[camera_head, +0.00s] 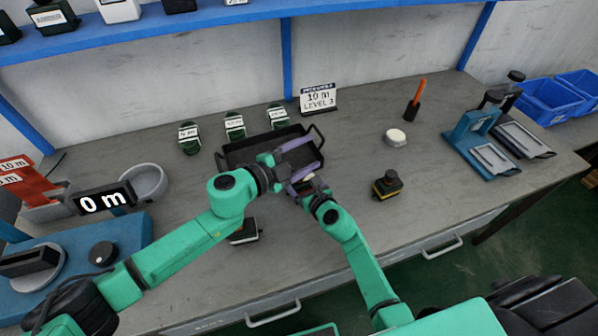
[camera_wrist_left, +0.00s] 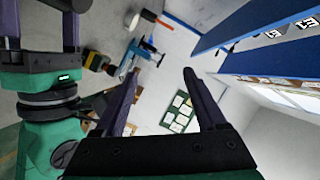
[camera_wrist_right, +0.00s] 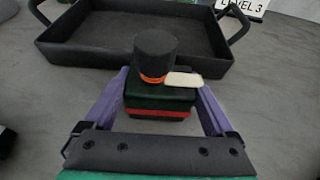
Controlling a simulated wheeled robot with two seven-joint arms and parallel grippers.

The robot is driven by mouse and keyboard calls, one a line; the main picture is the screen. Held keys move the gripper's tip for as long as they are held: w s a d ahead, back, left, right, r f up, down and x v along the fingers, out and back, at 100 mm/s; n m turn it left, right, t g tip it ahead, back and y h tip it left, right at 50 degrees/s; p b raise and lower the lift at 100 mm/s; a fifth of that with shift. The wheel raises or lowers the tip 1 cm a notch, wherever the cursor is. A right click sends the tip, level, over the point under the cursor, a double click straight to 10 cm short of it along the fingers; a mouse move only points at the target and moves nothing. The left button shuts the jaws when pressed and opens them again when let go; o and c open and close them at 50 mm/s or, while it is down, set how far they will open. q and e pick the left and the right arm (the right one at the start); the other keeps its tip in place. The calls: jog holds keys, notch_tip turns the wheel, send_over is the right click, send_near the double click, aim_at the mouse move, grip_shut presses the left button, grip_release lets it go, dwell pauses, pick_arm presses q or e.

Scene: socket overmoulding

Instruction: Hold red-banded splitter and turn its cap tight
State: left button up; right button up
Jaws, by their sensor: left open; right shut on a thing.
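The red-banded splitter (camera_wrist_right: 158,112) is a dark green block with a red band low on its side, and it stands upright between the purple fingers of my right gripper (camera_wrist_right: 160,95). Its black round cap (camera_wrist_right: 155,55) sits on top, with an orange ring at its foot and a pale tab beside it. In the head view, my right gripper (camera_head: 308,190) is shut on the splitter in front of the black tray, and the arms partly hide it. My left gripper (camera_head: 312,157) is open, with its fingers spread over the tray; nothing shows between them in the left wrist view (camera_wrist_left: 161,76).
The black tray (camera_head: 232,163) lies just behind. A yellow-banded splitter (camera_head: 387,185) and a white round piece (camera_head: 396,138) lie to the right. Another unit (camera_head: 243,233) sits near the front edge. The right-centre bench is mostly clear.

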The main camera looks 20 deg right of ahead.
pick_arm(q)
jog(key=s+a+f+n+t+y, duration=0.45)
jog(key=a+f+n+y, duration=0.25)
jog(key=n, duration=1)
jog(key=shift+g, duration=0.25)
jog(key=x, duration=1.1)
jog(key=shift+w+d, duration=0.15)
jog(key=shift+d, duration=0.2)
